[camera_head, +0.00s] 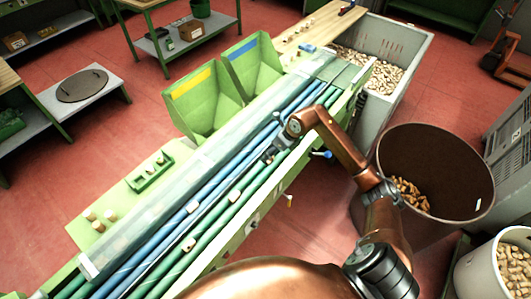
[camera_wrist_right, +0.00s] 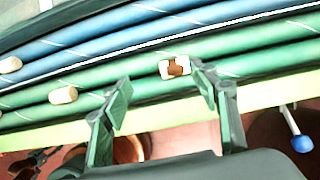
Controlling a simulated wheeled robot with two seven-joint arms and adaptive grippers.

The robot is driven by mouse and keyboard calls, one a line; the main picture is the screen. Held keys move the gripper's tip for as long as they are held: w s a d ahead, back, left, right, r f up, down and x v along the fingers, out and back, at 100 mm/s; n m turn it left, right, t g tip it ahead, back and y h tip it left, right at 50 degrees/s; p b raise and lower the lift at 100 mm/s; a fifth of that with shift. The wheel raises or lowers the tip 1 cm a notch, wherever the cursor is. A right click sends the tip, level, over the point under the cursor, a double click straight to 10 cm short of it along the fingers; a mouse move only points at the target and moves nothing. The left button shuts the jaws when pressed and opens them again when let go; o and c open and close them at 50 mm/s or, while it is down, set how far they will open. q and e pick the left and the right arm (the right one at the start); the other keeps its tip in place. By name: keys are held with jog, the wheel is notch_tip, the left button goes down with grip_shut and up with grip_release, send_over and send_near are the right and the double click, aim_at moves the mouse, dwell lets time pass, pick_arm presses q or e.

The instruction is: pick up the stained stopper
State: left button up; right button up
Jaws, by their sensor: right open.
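The stained stopper (camera_wrist_right: 171,68) is pale with a brown patch on its side. In the right wrist view it lies on the green rollers (camera_wrist_right: 262,62), just beyond the fingertips and closer to the right-hand finger. My right gripper (camera_wrist_right: 164,90) is open and empty, with its two green fingers spread. In the head view my right gripper (camera_head: 272,151) hangs over the conveyor's rollers, and I cannot make out the stained stopper there. My left gripper is not in view.
Plain stoppers (camera_wrist_right: 63,95) lie on the rollers, also in the head view (camera_head: 189,244). Green bins (camera_head: 203,100) stand behind the conveyor. A brown barrel (camera_head: 452,205) holding brown pieces stands at the right. A grey crate (camera_head: 405,45) of stoppers stands at the far end.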

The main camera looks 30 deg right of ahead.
aim_at(269, 160)
jog(key=shift+d+f+h, duration=0.2)
jog(key=shift+d+h, duration=0.2)
jog(key=shift+d, duration=0.4)
jog(key=x, duration=0.7)
jog(key=shift+s+d+f, duration=0.15)
jog(key=shift+f, duration=0.05)
jog(key=shift+s, duration=0.1)
jog(key=c, duration=0.8)
